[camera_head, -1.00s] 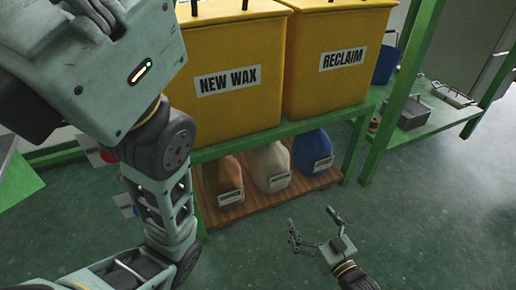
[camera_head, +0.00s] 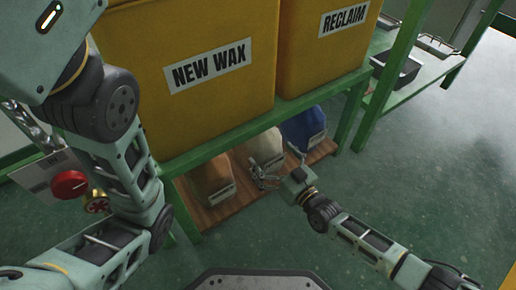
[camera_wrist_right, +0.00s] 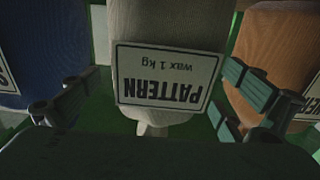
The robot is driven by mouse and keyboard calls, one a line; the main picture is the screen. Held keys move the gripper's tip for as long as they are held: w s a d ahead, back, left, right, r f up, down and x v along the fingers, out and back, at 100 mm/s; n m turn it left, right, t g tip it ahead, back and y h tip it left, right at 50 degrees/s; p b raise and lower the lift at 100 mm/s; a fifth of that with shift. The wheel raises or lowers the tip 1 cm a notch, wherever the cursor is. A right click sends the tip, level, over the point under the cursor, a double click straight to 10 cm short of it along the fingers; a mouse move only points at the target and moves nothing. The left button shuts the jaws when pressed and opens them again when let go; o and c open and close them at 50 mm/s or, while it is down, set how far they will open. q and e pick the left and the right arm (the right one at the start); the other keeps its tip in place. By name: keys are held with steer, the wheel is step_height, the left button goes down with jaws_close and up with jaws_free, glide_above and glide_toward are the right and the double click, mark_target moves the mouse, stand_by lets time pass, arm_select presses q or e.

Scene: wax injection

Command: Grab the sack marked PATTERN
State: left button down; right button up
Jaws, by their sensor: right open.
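The sack marked PATTERN is a cream sack (camera_head: 261,148) standing between two other sacks on a low wooden board under the bench. In the right wrist view the sack's PATTERN label (camera_wrist_right: 167,77) shows upside down, with "wax 1 kg" on it. My right gripper (camera_head: 279,170) is open and right in front of this sack. In the right wrist view its two fingers (camera_wrist_right: 150,105) stand apart, one to each side of the cream sack. I cannot tell whether they touch it. In the head view the gripper partly covers the sack's lower front. My left gripper is out of view.
An orange-brown sack (camera_head: 210,178) stands to the left and a blue sack (camera_head: 302,128) to the right, both close by. The green bench (camera_head: 344,118) with yellow NEW WAX (camera_head: 190,110) and RECLAIM (camera_head: 318,52) bins stands above. The floor in front is clear.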

mark_target(262, 145)
steer(key=b+x, duration=0.2)
steer(key=x, duration=0.1)
steer(key=shift+w+a, duration=0.15)
steer(key=shift+a, duration=0.05)
steer(key=shift+w+a+r+b, duration=0.1)
steer(key=shift+w+a+b, duration=0.2)
steer(key=shift+w+b, duration=0.1)
steer(key=shift+c, duration=0.5)
steer(key=c, duration=1.7)
steer(key=shift+w+r, duration=0.1)
steer(key=shift+r, duration=0.2)
